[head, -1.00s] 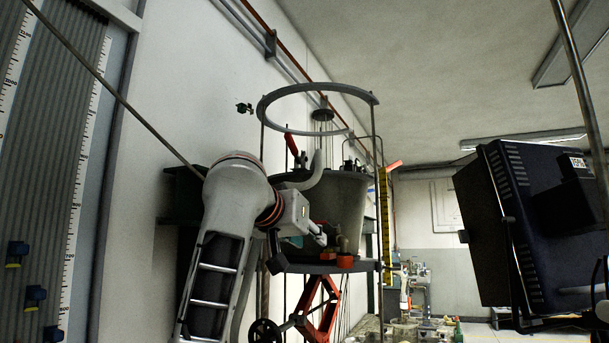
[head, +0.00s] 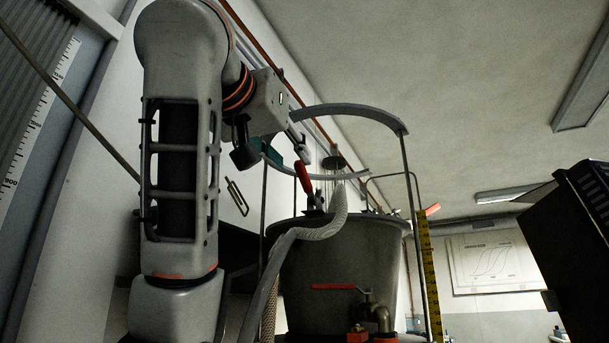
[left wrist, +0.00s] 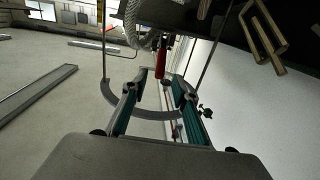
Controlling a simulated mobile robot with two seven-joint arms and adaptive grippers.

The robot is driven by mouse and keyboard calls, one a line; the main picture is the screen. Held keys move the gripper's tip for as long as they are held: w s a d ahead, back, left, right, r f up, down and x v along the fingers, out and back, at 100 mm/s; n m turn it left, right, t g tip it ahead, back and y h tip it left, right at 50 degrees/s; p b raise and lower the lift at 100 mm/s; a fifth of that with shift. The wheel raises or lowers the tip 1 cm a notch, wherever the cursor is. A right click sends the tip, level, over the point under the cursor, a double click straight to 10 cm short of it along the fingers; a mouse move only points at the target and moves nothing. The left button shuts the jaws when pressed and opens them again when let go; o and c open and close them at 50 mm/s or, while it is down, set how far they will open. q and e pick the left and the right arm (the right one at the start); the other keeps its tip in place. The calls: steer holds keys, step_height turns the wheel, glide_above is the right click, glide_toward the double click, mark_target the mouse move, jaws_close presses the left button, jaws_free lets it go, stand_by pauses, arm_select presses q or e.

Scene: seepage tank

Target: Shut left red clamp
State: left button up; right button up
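The left red clamp (head: 304,178) has its red handle standing up, slightly tilted, at the rim of the grey tank (head: 330,268). In the left wrist view the red handle (left wrist: 161,58) shows beyond the fingertips, roughly in line with the gap between them. My left gripper (head: 297,148) is raised beside the upper end of the handle, under the metal ring. In the left wrist view the left gripper (left wrist: 160,88) has its two fingers spread with nothing between them. Whether a finger touches the handle I cannot tell. My right gripper is not in view.
A metal ring (head: 352,110) on thin rods surrounds the space above the tank. A pale hose (head: 325,228) curves over the tank's rim. A red-handled valve (head: 337,287) is on the tank's front. A dark monitor (head: 575,255) stands at the right. An orange-red tip (head: 432,210) shows behind the ruler.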

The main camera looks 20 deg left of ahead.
mark_target(297, 164)
arm_select(q)
steer(key=shift+w+r, duration=0.2)
steer(key=shift+w, duration=0.15)
steer(key=w+p, duration=0.1)
steer(key=w, duration=0.1)
steer(key=w+p, duration=0.1)
steer(key=w, duration=0.2)
steer(key=shift+w+a+f+p, duration=0.1)
steer(key=shift+w+a+p, duration=0.15)
steer(key=shift+p, duration=0.15)
steer(key=shift+w+f, duration=0.15)
steer(key=shift+w, duration=0.35)
steer(key=shift+d, duration=0.1)
jaws_close()
